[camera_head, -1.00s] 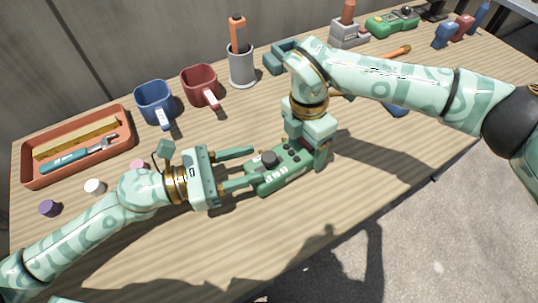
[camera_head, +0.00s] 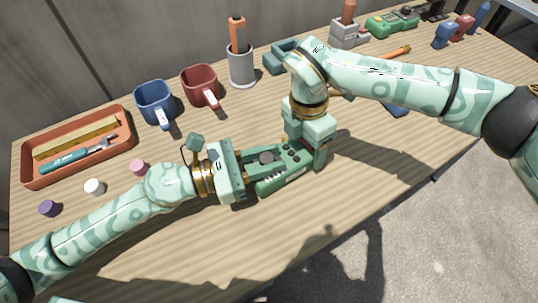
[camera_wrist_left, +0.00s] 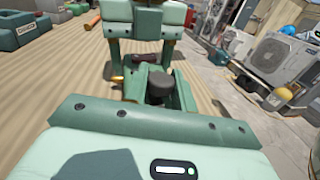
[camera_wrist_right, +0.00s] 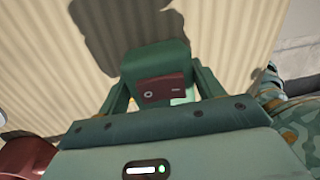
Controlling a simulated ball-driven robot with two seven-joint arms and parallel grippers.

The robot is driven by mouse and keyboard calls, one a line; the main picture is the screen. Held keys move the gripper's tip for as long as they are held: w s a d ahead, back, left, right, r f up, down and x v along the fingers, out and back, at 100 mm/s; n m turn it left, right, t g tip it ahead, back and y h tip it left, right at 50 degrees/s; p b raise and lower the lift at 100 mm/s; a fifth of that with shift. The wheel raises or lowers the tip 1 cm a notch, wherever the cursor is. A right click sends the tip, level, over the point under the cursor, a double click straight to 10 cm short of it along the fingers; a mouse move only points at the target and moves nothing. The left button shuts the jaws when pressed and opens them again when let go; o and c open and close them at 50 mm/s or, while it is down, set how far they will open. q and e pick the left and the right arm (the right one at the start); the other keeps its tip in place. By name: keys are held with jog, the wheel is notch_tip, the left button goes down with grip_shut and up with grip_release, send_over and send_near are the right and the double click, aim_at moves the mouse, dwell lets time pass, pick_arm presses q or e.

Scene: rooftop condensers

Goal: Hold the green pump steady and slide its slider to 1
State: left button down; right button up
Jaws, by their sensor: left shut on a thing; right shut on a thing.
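The green pump (camera_head: 288,176) lies on the wooden table in the head view, with a dark round knob (camera_head: 267,157) on top; the knob also shows in the left wrist view (camera_wrist_left: 160,86). My left gripper (camera_head: 274,163) reaches in from the left and is shut on the pump's body, fingers along its sides. My right gripper (camera_head: 310,156) comes down from above at the pump's right end and is shut on a part there. In the right wrist view a dark red piece (camera_wrist_right: 160,90) with pale marks sits between its fingers. The fingers partly hide the pump; I cannot read the slider's position.
A blue mug (camera_head: 154,103), a red mug (camera_head: 199,86) and a grey cup (camera_head: 241,70) stand behind. An orange tray (camera_head: 77,174) with tools lies at left. Small caps lie near my left arm. More tools stand at the back right. The table front is clear.

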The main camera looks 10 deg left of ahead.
pick_arm(q)
jog(key=shift+s+a, duration=0.55)
jog(key=shift+a, duration=0.05)
pick_arm(e)
jog(key=shift+s+f, duration=0.1)
pick_arm(q)
jog(key=c, duration=1.2)
grip_release()
pick_arm(e)
jog(key=shift+d, duration=0.1)
pick_arm(q)
jog(key=shift+a, duration=0.1)
jog(key=v, duration=1.2)
